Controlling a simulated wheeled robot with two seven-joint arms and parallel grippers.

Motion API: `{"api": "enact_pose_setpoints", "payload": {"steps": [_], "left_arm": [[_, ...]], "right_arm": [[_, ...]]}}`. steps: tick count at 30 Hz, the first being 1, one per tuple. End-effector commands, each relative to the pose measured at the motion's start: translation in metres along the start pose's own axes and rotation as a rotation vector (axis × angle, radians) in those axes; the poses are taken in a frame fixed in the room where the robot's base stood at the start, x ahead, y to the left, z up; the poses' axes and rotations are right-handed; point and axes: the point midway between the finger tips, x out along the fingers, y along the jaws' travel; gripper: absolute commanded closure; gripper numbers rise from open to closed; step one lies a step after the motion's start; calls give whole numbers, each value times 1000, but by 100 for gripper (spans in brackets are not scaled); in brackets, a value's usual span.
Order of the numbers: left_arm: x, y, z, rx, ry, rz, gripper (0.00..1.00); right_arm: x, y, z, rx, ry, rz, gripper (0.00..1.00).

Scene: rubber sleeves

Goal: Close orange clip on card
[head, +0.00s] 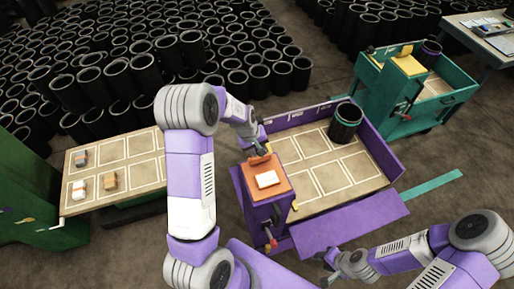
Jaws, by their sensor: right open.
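The white card (267,179) lies on an orange-brown board on top of a purple stand. The orange clip (260,160) is at the far edge of that board, just above the card; the picture is too small to tell whether it is raised or flat. My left gripper (259,151) is right at the clip, reaching down from behind it. Its fingers are too small to tell open from shut. My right gripper (330,274) is open, low in the picture, to the right of and well apart from the stand.
A purple-walled cart (372,150) with a marked tan floor holds a black sleeve (345,123). A table (115,165) with several small blocks stands at left. A green cart (440,95) stands back right. Many black sleeves fill the rear floor. Floor at right is mostly clear.

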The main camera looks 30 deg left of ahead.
Motion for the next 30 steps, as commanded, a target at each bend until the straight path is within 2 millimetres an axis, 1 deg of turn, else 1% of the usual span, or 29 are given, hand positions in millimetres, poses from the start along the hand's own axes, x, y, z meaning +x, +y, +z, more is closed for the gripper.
{"api": "enact_pose_setpoints", "payload": {"steps": [1, 10, 20, 26, 30], "left_arm": [[-1, 2, 5, 16, 35, -2, 100], [-2, 4, 20, 78, 258, -16, 100], [3, 2, 34, 140, 505, -32, 100], [11, 0, 45, 186, 681, -42, 100], [17, -1, 52, 219, 811, -49, 100]], "right_arm": [[1, 0, 0, 0, 0, 0, 57], [0, 0, 0, 0, 0, 0, 57], [4, 2, 0, 0, 0, 0, 57], [20, 7, -1, 0, 0, 0, 57], [37, 14, -2, 0, 0, 0, 57]]}}
